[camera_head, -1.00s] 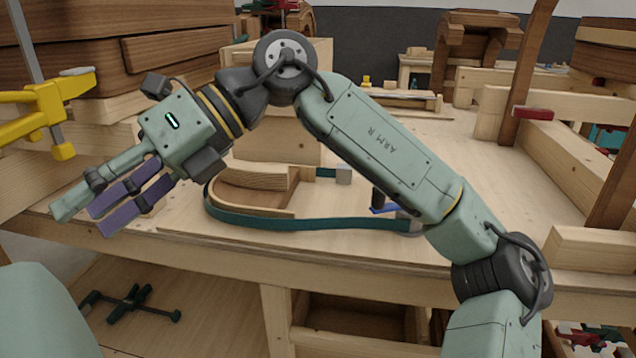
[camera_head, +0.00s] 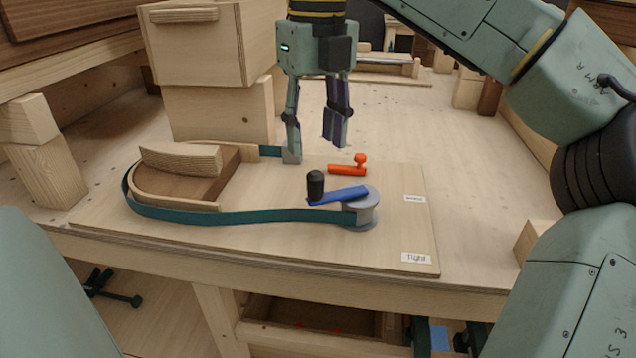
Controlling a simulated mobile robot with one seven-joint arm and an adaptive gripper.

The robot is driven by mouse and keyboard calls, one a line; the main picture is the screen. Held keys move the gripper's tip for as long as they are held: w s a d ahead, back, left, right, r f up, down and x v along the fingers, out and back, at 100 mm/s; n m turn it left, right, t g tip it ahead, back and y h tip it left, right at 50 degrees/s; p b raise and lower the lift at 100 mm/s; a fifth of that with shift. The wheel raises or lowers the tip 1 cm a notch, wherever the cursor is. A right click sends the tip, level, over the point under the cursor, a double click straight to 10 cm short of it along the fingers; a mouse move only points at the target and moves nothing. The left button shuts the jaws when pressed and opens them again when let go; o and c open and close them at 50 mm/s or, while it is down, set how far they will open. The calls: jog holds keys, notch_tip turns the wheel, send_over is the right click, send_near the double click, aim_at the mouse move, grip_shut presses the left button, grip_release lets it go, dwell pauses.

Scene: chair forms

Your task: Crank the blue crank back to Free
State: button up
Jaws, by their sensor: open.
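The blue crank (camera_head: 338,196) is a flat blue arm on a round grey hub (camera_head: 361,208), with an upright black knob (camera_head: 316,184) at its left end. A teal strap (camera_head: 250,217) runs from the hub around a curved wooden form (camera_head: 186,178). A white label reading "Tight" (camera_head: 416,258) is at the board's front right corner; another label (camera_head: 414,198) farther back is too small to read. My gripper (camera_head: 318,150) points down, open and empty, above and behind the black knob, apart from the crank.
A grey block (camera_head: 291,155) at the strap's back end is near my left finger. Wooden boxes (camera_head: 215,100) stand at the back left.

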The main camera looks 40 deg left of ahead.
aim_at(315, 172)
notch_tip(315, 172, down, 8)
jog(key=shift+r, duration=0.15)
jog(key=shift+c, duration=0.4)
grip_shut()
dwell(0.6)
